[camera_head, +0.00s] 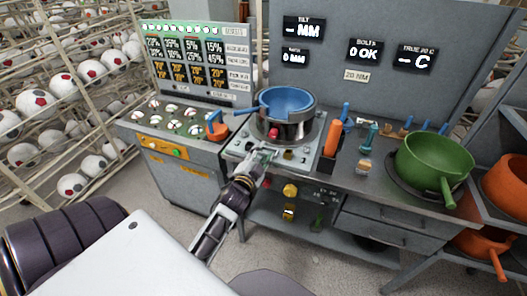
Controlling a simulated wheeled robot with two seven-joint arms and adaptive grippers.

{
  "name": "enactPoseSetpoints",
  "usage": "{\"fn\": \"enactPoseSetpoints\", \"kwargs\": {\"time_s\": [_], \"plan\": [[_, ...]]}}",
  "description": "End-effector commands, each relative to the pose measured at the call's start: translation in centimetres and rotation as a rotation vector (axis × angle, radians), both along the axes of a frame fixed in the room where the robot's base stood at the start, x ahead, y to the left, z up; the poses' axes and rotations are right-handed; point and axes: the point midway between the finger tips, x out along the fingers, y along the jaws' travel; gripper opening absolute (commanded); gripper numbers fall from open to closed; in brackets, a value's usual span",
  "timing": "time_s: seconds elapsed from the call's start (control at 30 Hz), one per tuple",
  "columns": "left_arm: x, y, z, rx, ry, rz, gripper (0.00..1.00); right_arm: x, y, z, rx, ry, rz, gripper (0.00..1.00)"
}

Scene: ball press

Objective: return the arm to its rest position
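My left arm reaches up from the lower middle to the front of the bench. My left gripper (262,155) is at the front edge of the press base (240,147), just below a red knob (273,133). It looks close to the base's small controls, but I cannot tell if it touches them. The fingers are too small to tell open from shut, and no held object shows. A blue pan (287,101) sits on top of the metal press ring (292,130). My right gripper is not in view.
A green pan (432,160) stands on the right of the bench, with blue-handled tools (368,135) left of it. Orange pans (507,184) fill the right shelf. A control cabinet (172,145) stands at left, before racks of balls (62,84). Grey floor is clear below.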

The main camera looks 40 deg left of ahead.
Motion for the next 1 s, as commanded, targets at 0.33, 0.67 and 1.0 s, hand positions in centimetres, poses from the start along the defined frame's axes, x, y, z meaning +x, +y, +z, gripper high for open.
{"fn": "enactPoseSetpoints", "kwargs": {"time_s": [0.33, 0.67, 1.0], "plan": [[-0.45, -0.1, 0.07, 0.0, -0.001, 0.0, 0.39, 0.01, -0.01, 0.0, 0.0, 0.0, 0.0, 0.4], [-0.43, -0.1, 0.07, 0.0, -0.001, 0.0, 0.39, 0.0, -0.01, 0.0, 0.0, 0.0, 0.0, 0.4], [-0.8, -0.4, -0.82, -0.052, 0.045, 0.014, 0.39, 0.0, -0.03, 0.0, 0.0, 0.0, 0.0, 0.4]]}}
